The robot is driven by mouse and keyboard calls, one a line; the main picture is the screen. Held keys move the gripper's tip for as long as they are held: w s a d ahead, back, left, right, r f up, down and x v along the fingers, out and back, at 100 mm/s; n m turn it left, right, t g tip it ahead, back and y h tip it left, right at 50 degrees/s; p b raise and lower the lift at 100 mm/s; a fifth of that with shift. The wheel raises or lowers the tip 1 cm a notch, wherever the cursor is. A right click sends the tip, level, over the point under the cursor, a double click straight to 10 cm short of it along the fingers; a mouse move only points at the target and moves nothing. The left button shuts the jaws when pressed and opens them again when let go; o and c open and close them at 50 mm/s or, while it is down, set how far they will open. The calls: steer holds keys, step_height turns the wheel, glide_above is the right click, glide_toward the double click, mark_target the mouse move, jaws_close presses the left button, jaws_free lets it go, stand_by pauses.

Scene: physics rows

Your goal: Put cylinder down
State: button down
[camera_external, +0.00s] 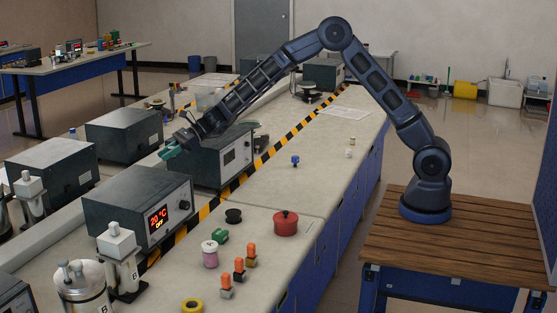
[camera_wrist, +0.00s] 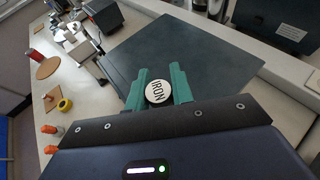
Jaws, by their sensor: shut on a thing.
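The cylinder (camera_wrist: 157,92) shows in the wrist view as a round white end marked "IRON", between the two teal fingers of my gripper (camera_wrist: 159,88). The fingers are shut on its sides. Its lower part is hidden from this view. In the external view my gripper (camera_external: 170,150) is raised on the outstretched arm, near the grey instrument boxes on the left of the bench. The cylinder cannot be made out there. A broad dark surface (camera_wrist: 190,50), apparently a box top, lies beyond the fingers in the wrist view.
A heater box (camera_external: 140,190) reading 20 °C OFF stands nearest, with another box (camera_external: 227,158) behind it.

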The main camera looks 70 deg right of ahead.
steer(key=w+d+m+t+h, duration=0.1)
steer(key=d, duration=0.9)
steer(key=w+d+m+t+h, duration=0.1)
steer(key=d, duration=0.9)
steer(key=w+d+m+t, duration=0.1)
steer(key=d, duration=0.9)
steer(key=shift+w+h, duration=0.4)
steer(key=s+d+m+h, duration=0.1)
steer(key=d, duration=0.7)
steer(key=s+d+m+t+h, duration=0.1)
steer(key=s+d, duration=0.1)
steer(key=d, duration=0.6)
steer(key=s+d+m+h, duration=0.1)
steer(key=s+d, duration=0.1)
steer(key=d, duration=0.7)
steer(key=shift+d+t, duration=0.1)
steer(key=shift+t, duration=0.3)
steer(key=s+d+m+h, duration=0.2)
steer(key=s+d, duration=0.4)
steer(key=d, duration=0.7)
steer(key=m+t+h, duration=0.1)
steer(key=m+h, duration=0.4)
steer(key=h, duration=0.1)
glide_above(338, 148)
steer(key=f, duration=2.5)
steer(key=shift+s+a, duration=0.1)
steer(key=shift+a, duration=0.15)
steer(key=shift+f, duration=0.1)
